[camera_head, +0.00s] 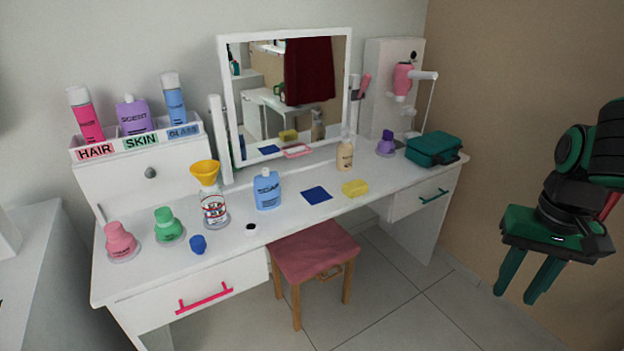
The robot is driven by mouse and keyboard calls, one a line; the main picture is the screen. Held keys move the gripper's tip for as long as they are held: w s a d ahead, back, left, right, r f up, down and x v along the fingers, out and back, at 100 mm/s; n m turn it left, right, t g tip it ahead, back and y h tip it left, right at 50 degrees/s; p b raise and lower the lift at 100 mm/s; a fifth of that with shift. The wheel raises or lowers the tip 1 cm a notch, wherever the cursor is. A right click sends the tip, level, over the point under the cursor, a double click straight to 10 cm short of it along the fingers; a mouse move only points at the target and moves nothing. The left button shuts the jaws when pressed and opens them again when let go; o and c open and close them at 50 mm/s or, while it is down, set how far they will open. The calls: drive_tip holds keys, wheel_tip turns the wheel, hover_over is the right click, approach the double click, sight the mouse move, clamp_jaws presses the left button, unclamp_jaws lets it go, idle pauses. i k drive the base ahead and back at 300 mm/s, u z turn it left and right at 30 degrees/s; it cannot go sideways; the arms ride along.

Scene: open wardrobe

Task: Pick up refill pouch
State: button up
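A light blue pouch-like container (267,191) with dark lettering and a narrow top stands upright on the white dressing table (285,225), left of the blue square. It looks like the refill pouch. A clear bottle with a coloured label (214,208) and a yellow funnel (206,173) in its neck stands just left of it. My gripper (516,298) is at the right, in front of the brown wall and well apart from the table. Its two green fingers point down with a gap between them, and nothing is held.
A blue cap (198,244), pink pot (120,240) and green pot (168,225) stand at the left. A yellow sponge (355,188), pump bottle (345,155) and teal case (433,149) are to the right. A mirror (285,95) stands behind; a pink stool (314,250) is in front.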

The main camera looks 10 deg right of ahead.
sight(266, 185)
drive_tip(key=u, duration=0.1)
drive_tip(key=i, duration=1.3)
drive_tip(key=u, duration=0.65)
